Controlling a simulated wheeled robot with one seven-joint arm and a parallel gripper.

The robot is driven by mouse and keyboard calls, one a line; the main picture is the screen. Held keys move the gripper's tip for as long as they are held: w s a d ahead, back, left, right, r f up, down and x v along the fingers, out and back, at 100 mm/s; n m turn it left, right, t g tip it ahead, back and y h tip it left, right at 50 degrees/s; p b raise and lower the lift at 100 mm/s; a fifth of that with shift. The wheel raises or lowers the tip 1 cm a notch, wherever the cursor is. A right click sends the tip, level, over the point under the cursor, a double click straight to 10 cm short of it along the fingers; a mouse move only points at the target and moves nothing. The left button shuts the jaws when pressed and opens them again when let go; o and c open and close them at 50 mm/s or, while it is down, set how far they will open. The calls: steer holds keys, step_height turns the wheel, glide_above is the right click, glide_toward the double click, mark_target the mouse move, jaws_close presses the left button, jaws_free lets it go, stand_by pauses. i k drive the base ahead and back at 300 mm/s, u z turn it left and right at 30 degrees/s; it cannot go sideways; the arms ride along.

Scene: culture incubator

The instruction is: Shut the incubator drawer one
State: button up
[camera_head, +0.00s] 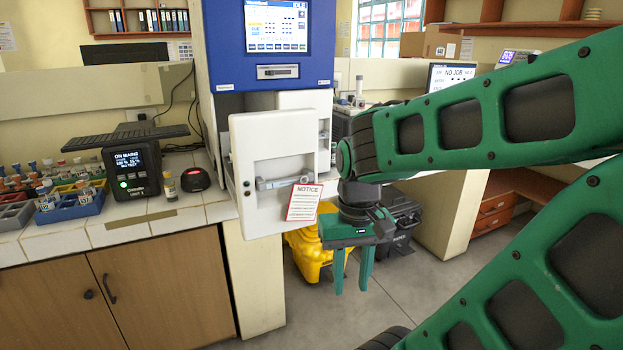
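The incubator (222,60) has a blue upper front with a lit screen and a white lower part. A white drawer front (247,135) stands out from the body, so a drawer appears pulled out. It has a grey bar handle (278,182) and a red-edged paper notice (303,202) at its lower right. No drawer number is readable. My gripper (352,290) points down, to the right of and below the drawer front. Its two green fingers are apart with nothing between them. Whether it touches the drawer front cannot be told.
A tiled bench (117,232) to the left holds a black device (131,170), a small vial (168,186) and tube racks (72,205). A yellow bin (303,255) and a dark bin (404,225) stand on the floor behind my gripper. Grey floor (420,285) shows below them.

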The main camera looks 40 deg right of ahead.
mark_target(271, 151)
steer(key=z, duration=0.6)
steer(key=i, duration=1)
